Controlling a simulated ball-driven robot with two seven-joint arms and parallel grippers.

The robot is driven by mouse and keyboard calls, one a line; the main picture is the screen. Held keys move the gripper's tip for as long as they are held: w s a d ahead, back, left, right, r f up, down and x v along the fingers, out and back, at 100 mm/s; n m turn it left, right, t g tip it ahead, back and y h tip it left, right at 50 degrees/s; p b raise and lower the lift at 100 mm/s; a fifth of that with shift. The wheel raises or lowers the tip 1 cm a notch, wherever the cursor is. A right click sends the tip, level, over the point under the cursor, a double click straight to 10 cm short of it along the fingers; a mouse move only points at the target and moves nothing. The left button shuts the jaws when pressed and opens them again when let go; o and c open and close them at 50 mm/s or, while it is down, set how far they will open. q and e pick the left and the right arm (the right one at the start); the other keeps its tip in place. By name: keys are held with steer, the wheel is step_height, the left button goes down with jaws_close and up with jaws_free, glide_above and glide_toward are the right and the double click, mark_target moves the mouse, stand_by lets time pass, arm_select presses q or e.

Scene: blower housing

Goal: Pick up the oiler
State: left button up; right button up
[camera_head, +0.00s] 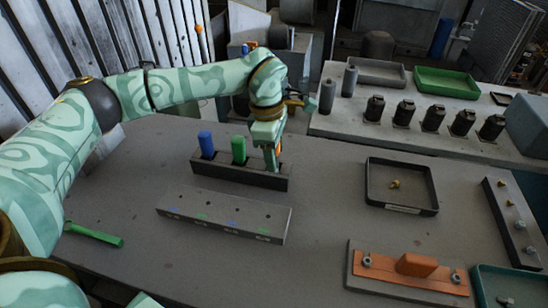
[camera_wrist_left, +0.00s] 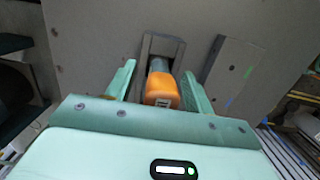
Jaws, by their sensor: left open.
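A dark rack (camera_head: 238,176) on the table holds a blue-topped item (camera_head: 206,143), a green-topped item (camera_head: 239,150) and an orange-topped item (camera_head: 279,147) at its right end. The orange-topped item, which may be the oiler, is mostly hidden by my left gripper (camera_head: 271,160) in the head view. In the left wrist view, its orange top (camera_wrist_left: 162,90) and grey lower part lie between the two open fingers of my left gripper (camera_wrist_left: 158,72). I cannot tell whether a finger touches it. My right gripper is not in view.
A long grey strip (camera_head: 224,217) with coloured marks lies in front of the rack. A green-handled tool (camera_head: 95,234) lies at left. A black tray (camera_head: 401,207) with a small brass part, and an orange piece on a plate (camera_head: 414,265), are at right.

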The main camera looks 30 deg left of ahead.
arm_select(q)
jaws_close()
steer(key=shift+r, duration=0.15)
steer(key=shift+r, duration=0.25)
step_height(320, 180, up, 2)
steer(key=shift+r+p, duration=0.25)
steer(key=shift+p, duration=0.3)
steer(key=s+d+r+p, duration=0.1)
steer(key=s+r+p, duration=0.2)
steer(key=s+r, duration=0.7)
steer(key=s, duration=0.4)
steer(key=shift+d, duration=0.2)
